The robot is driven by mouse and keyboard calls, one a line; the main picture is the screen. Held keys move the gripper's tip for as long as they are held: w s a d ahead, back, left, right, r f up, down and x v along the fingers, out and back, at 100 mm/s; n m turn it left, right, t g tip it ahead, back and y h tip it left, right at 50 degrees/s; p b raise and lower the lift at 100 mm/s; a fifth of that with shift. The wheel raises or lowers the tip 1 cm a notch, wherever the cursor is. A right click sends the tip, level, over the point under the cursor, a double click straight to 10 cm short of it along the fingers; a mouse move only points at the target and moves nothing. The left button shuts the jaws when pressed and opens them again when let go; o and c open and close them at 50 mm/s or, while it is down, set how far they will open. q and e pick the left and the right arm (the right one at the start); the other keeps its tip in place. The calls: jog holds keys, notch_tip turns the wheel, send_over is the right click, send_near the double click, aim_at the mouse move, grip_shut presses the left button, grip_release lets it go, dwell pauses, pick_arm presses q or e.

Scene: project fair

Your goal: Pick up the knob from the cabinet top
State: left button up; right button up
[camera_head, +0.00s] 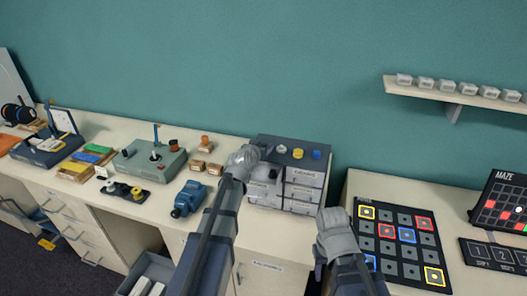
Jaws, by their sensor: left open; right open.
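A small grey drawer cabinet (268,142) with labelled white drawer fronts stands on the counter against the teal wall. On its top sit a pale grey knob (282,149), a yellow knob (298,153) and a blue knob (316,155), in a row. My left gripper (243,157) is open at the cabinet's left side, near its top and left of the knobs. Its fingertips are hard to make out. My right gripper (337,222) is open, lower and right of the cabinet, apart from the knobs.
A green-grey box with a lever (150,160), a blue device (188,198) and small brown boxes (206,168) stand left on the counter. A dark board with coloured squares (402,243) lies on the right table. A wall shelf (450,94) holds several small grey items.

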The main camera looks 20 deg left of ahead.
pick_arm(q)
jog(key=shift+w+f, duration=0.15)
jog(key=shift+w, duration=0.2)
jog(key=shift+s, duration=0.1)
grip_shut()
dwell(0.4)
